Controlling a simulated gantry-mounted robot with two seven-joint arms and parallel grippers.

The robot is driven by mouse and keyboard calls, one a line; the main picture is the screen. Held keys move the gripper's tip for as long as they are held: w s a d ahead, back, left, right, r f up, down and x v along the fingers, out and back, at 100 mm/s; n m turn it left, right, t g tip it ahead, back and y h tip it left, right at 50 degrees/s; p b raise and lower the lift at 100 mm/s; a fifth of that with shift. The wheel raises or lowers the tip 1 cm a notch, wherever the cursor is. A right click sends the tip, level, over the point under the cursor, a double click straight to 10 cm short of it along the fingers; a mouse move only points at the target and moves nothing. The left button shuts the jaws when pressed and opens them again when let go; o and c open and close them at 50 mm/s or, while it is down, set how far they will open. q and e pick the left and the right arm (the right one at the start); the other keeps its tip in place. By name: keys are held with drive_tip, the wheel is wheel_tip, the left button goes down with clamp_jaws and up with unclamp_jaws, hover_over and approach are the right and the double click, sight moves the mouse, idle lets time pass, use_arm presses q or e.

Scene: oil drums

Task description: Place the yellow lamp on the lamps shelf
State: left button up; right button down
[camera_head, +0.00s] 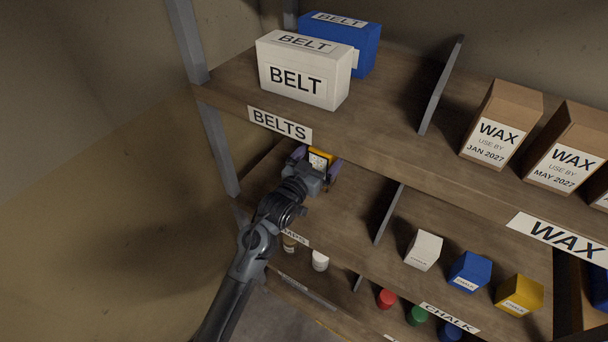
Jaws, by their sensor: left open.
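The yellow lamp (319,158) is a small yellow box with a white label, in the left compartment of the middle shelf, below the BELTS label. Its lower part is hidden by my gripper, so I cannot tell if it rests on the board. My left gripper (318,168) reaches in from the front, its jaws open, with the fingers beside the box. The lamps shelf (347,198) carries a label on its front edge (297,238), partly covered by my arm so that only its last letters show. My right gripper is not in view.
The upper shelf (225,92) overhangs the compartment. A grey divider (389,214) bounds it on the right, beyond which stand white (424,249), blue (470,270) and yellow (520,293) chalk boxes. A white jar (320,260) is on the level below. Bare board lies right of my gripper.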

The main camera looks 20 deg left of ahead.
use_arm(q)
drive_tip(key=s+f+g, duration=0.1)
drive_tip(key=s+f, duration=0.1)
drive_tip(key=s, duration=0.2)
drive_tip(key=s+f+g+p, duration=0.1)
drive_tip(key=s+f, duration=0.1)
drive_tip(key=s, duration=0.3)
drive_tip(key=s+a+f, duration=0.1)
drive_tip(key=s, duration=0.4)
drive_tip(key=shift+s+f+g+y, duration=0.1)
drive_tip(key=shift+f+g+y, duration=0.2)
drive_tip(key=shift+f+g, duration=0.1)
drive_tip(key=s+f+g, duration=0.3)
drive_tip(key=s, duration=0.6)
drive_tip(key=s+f+g+y, duration=0.1)
drive_tip(key=s+f+g, duration=0.3)
drive_tip(key=s, duration=0.5)
drive_tip(key=s+f+g, duration=0.4)
drive_tip(key=s, duration=0.5)
drive_tip(key=shift+s+a+f+m, duration=0.15)
drive_tip(key=shift+f+m, duration=0.05)
drive_tip(key=shift+m, duration=0.1)
